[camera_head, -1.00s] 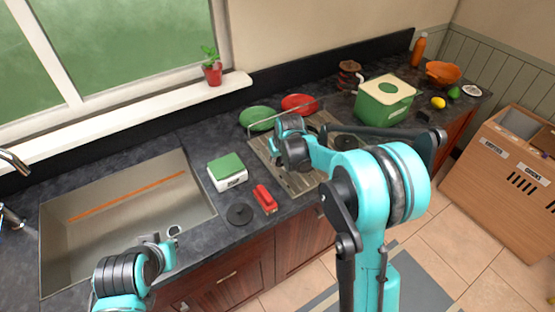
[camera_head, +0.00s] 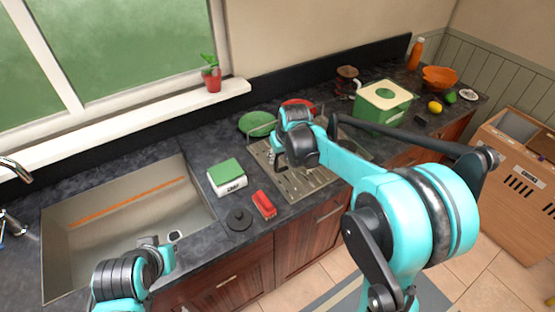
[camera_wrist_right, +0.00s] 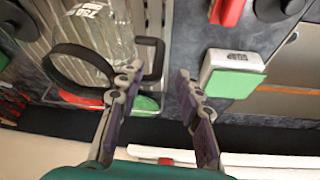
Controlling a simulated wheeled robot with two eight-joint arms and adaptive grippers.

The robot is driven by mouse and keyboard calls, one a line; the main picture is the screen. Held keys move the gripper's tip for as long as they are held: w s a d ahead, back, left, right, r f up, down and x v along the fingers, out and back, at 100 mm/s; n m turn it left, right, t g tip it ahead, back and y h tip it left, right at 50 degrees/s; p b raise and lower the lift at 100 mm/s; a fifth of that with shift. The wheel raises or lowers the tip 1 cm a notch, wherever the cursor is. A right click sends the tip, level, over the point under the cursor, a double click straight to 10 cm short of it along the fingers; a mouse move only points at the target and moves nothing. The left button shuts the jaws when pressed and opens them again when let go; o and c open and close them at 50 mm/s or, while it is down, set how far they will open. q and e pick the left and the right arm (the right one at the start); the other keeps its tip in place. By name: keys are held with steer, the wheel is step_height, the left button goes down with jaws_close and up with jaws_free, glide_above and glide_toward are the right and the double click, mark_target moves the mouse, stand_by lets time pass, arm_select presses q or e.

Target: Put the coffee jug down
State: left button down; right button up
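The coffee jug (camera_wrist_right: 104,32) shows in the right wrist view as clear glass with a dark round band and a dark handle (camera_wrist_right: 152,52). It stands over the ribbed metal drainboard (camera_wrist_right: 45,25). My right gripper (camera_wrist_right: 163,112) is open there, its two fingers apart, with the handle close to one finger and near the gap. In the head view my right gripper (camera_head: 277,157) is over the drainboard (camera_head: 300,182); the jug is hard to make out there. My left gripper (camera_head: 163,246) is over the sink's front right part, too small to read.
A white box with a green top (camera_head: 227,177), a red object (camera_head: 264,204) and a black disc (camera_head: 239,219) lie left of the drainboard. Green (camera_head: 254,124) and red (camera_head: 298,104) plates stand behind. A green container (camera_head: 383,107) is to the right. The sink (camera_head: 110,220) is left.

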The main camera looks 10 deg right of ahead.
steer(key=s+d+r+t, duration=0.1)
steer(key=s+r, duration=0.3)
steer(key=s, duration=0.3)
steer(key=s+d+r, duration=0.1)
steer(key=s+r, duration=0.3)
steer(key=s, duration=0.4)
steer(key=s+f+m+t, duration=0.1)
steer(key=s+f, duration=0.2)
steer(key=s, duration=0.9)
steer(key=shift+s+d+f+m+t+h, duration=0.15)
steer(key=shift+d+f+m+t+h, duration=0.15)
steer(key=shift+f+m, duration=0.1)
steer(key=shift+f, duration=0.1)
step_height(320, 180, down, 9)
steer(key=b, duration=0.9)
